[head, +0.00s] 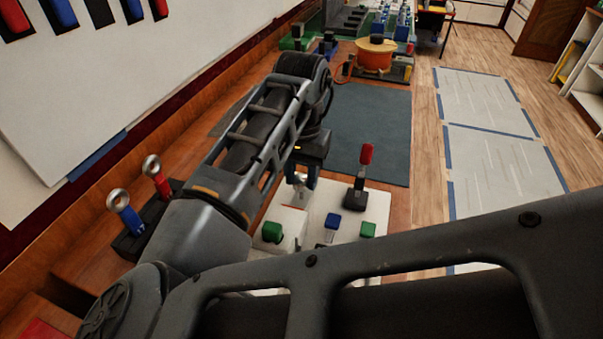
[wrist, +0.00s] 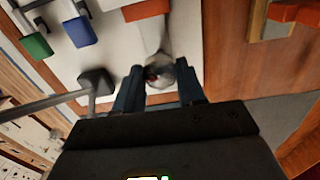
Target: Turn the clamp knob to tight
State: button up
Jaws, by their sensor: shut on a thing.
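A pale grey, rounded piece that I take for the clamp knob (wrist: 160,76) sits between my fingers in the wrist view. A pale shaft runs from it toward the top of that view. My gripper (wrist: 160,68) is shut on this piece, one blue-grey finger on each side. In the head view my gripper (head: 301,184) points down over the left part of a white panel (head: 346,207). There the knob is mostly hidden by the fingers and arm. I cannot read any tight mark or the knob's angle.
A black lever with a red handle (head: 366,155) stands close right of my gripper. Green (head: 272,232), blue (head: 332,222) and another green switch (head: 367,230) are on the panel's near side. Ring-topped red (head: 157,178) and blue (head: 125,212) handles stand left. A dark mat (head: 372,130) lies beyond.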

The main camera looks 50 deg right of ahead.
jog(key=m+b, duration=0.1)
jog(key=m, duration=0.5)
jog(key=m+b, duration=0.2)
jog(key=m, duration=0.4)
jog(key=shift+b, duration=0.4)
jog(key=m+b, duration=0.3)
jog(key=m, duration=0.3)
jog(key=shift+f+m, duration=0.1)
jog(key=shift+m, duration=0.3)
jog(key=m+b, duration=0.2)
jog(key=m, duration=0.4)
jog(key=shift+b, duration=0.35)
jog(key=shift+m, duration=0.3)
jog(key=o, duration=1.1)
jog(key=shift+c, duration=0.2)
jog(key=shift+r, duration=0.2)
